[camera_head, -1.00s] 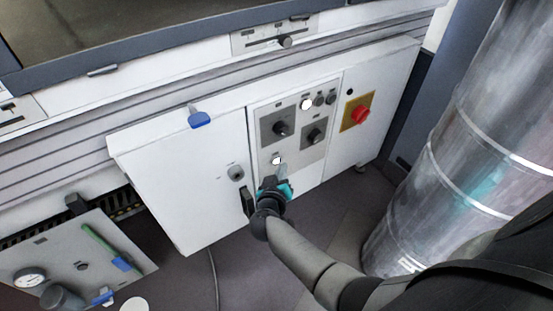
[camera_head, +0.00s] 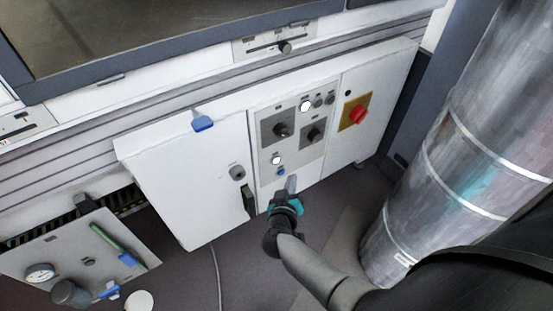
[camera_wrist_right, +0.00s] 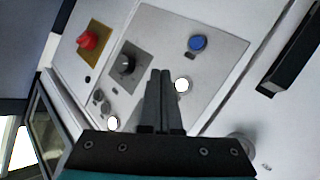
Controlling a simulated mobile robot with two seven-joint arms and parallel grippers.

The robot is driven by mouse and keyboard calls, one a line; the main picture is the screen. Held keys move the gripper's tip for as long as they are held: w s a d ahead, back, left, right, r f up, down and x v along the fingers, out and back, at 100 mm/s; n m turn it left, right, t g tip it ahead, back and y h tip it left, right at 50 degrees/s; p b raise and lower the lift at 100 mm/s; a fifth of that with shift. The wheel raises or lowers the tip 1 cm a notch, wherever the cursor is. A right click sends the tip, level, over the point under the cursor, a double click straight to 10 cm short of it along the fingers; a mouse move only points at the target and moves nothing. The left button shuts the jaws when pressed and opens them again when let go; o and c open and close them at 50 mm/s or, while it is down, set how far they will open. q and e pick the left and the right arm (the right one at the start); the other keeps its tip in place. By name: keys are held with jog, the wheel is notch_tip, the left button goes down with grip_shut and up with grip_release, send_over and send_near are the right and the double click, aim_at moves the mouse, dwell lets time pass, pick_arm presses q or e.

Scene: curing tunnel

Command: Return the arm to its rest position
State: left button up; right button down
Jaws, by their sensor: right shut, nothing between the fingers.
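My right arm comes in from the lower right in the head view. Its gripper (camera_head: 291,184) is in front of the lower part of the control panel, just below a blue button (camera_head: 281,171). In the right wrist view the two fingers of the gripper (camera_wrist_right: 164,75) are together with nothing between them. The panel (camera_wrist_right: 222,62) fills much of that view, with the blue button (camera_wrist_right: 197,43) ahead of the fingertips and a lit white button (camera_wrist_right: 182,85) beside them. Whether the fingers are clear of the panel is hard to tell. My left gripper is not seen.
A white cabinet (camera_head: 190,180) carries the panel, a black handle (camera_head: 249,202) and a red switch (camera_head: 357,114) on a yellow plate. A large metal duct (camera_head: 440,170) stands at the right, near my arm.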

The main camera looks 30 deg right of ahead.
pick_arm(q)
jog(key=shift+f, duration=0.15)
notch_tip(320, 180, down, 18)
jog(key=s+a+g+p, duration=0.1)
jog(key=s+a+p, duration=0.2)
jog(key=p, duration=0.2)
pick_arm(e)
jog(key=s+a+f+n+y, duration=0.5)
jog(key=s+a+f+y, duration=0.2)
jog(key=s+f+y, duration=0.25)
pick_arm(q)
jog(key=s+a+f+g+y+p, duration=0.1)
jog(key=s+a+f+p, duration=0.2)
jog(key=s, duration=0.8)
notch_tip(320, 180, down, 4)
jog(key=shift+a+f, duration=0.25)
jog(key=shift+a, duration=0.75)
pick_arm(e)
jog(key=s+d+f+g, duration=0.2)
jog(key=s+f+g, duration=0.2)
jog(key=s, duration=0.7)
jog(key=s+d+f+g, duration=0.1)
jog(key=s+f+g, duration=0.2)
jog(key=s, duration=0.9)
jog(key=shift+s+d+f+g+h, duration=0.3)
jog(key=shift+d+f+g+h, duration=0.15)
jog(key=shift+g, duration=0.65)
